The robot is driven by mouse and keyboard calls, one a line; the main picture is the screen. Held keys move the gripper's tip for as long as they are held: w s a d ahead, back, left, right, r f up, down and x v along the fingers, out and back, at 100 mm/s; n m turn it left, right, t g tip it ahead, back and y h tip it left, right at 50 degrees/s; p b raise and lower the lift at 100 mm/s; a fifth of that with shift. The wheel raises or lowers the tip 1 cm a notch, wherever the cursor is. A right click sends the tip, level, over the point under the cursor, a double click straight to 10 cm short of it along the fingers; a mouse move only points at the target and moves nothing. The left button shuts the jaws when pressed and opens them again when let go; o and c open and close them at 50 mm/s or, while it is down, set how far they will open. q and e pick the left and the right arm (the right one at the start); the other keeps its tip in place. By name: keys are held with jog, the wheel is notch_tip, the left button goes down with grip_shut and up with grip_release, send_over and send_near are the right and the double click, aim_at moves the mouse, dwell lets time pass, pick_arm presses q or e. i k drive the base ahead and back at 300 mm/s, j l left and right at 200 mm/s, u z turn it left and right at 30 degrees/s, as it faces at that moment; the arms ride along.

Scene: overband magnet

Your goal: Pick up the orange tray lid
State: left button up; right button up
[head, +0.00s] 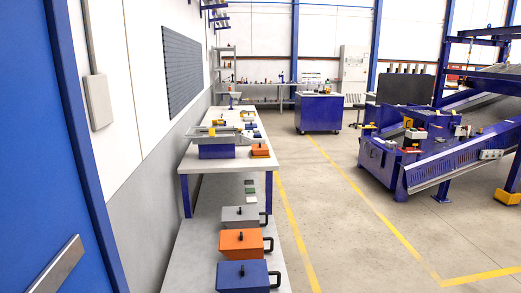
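An orange tray (226,246) stands in a row between a grey tray and a blue one on a low light-grey surface. The orange tray lid (255,238) appears to be its flat top, with a small black knob standing up near the middle. A black handle sticks out from the tray's right side. I cannot make out the seam between lid and tray. Neither of my grippers shows in this view.
The grey tray (231,215) is just behind and the blue tray (229,276) just in front. A white bench (189,165) with devices stands beyond. A blue door (40,130) fills the left. Floor (335,225) to the right is clear; blue machinery (380,160) stands farther right.

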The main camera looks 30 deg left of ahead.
aim_at(259, 147)
jog(key=i+l+z, duration=0.15)
jog(key=i, duration=0.4)
jog(key=i+l+z, duration=0.15)
jog(key=i+l, duration=0.15)
jog(key=i, duration=0.3)
jog(key=i+l+z, duration=0.2)
jog(key=i, duration=0.4)
jog(key=j, duration=0.1)
